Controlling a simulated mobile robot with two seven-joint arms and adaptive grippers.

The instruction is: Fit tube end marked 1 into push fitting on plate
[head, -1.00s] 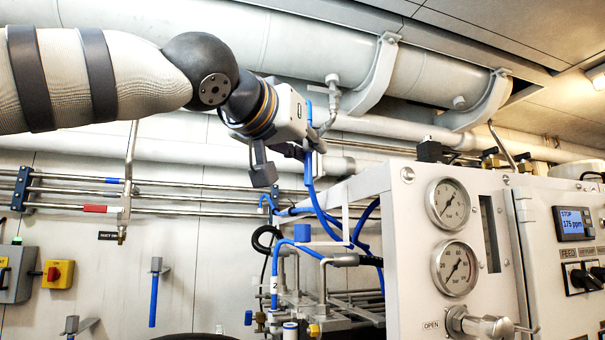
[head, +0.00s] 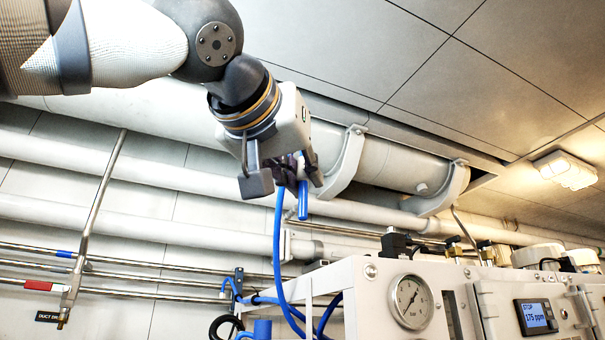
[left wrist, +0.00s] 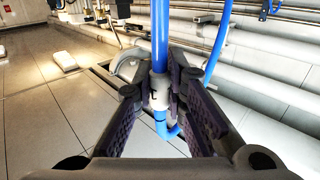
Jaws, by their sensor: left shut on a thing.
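My left gripper (head: 288,176) is high in the head view, left of the white panel, and shut on a blue tube. The left wrist view shows its fingers (left wrist: 163,95) around a pale collar (left wrist: 158,92) with a small dark mark, too small to read. A short straight tube end (head: 303,202) points down below the fingers in the head view. The longer tube (head: 278,240) hangs from the gripper toward the rack beside the panel. In the left wrist view the tube bends (left wrist: 172,130) below the collar. The plate and its push fitting cannot be made out. My right gripper is not in view.
A white panel (head: 375,300) with a gauge (head: 411,302) and a display (head: 536,317) stands at lower right. A large overhead pipe (head: 395,165) with brackets runs behind the gripper. Thin metal pipes (head: 150,285) line the left wall.

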